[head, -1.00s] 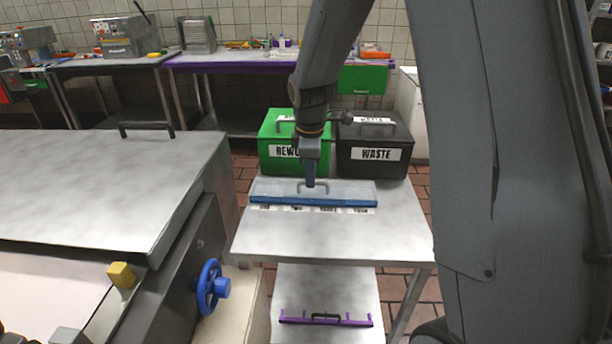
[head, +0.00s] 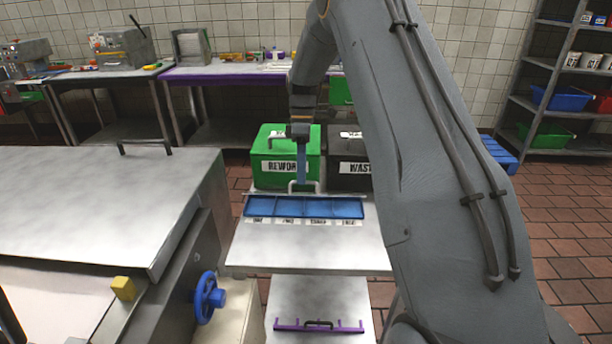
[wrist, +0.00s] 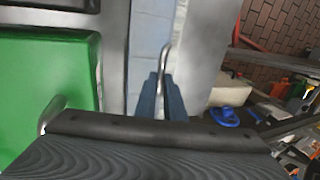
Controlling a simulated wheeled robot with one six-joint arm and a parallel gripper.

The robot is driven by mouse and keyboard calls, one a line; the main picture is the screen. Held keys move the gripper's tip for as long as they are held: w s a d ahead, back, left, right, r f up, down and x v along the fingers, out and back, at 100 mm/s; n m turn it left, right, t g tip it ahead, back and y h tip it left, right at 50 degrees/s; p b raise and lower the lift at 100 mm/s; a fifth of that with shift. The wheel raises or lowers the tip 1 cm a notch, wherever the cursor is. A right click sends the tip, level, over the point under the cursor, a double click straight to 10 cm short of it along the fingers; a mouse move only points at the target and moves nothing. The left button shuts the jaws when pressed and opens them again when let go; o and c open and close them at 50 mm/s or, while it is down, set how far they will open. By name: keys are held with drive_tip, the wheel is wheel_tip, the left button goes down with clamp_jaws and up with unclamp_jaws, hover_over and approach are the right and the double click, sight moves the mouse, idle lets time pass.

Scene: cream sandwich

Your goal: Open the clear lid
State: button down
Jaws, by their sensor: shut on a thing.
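The blue compartment tray (head: 270,208) stands on the steel table, with its sections showing from above. The clear lid is hard to make out in the head view. Its handle (head: 291,187) shows behind the tray, and the lid appears swung up at the tray's back edge. My gripper (head: 301,182) is shut on this handle, in front of the green bin. In the wrist view, the blue fingers of my gripper (wrist: 170,98) close around the metal handle (wrist: 164,60). A pale panel (wrist: 148,35) beyond it seems to be the lid.
The green REWORK bin (head: 275,153) and black WASTE bin (head: 347,178) stand close behind the tray. White labels line the tray's front. A steel machine (head: 100,200) with a blue handwheel (head: 208,297) stands left. The table's front is bare.

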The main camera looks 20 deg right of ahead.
drive_tip(key=shift+w, duration=0.1)
idle(0.3)
drive_tip(key=c, duration=1.8)
unclamp_jaws()
drive_tip(key=shift+c, duration=0.2)
drive_tip(key=b+v, duration=0.2)
drive_tip(key=v, duration=0.5)
drive_tip(key=shift+w+r, duration=0.25)
drive_tip(key=shift+r, duration=0.05)
drive_tip(key=shift+s+d, duration=0.1)
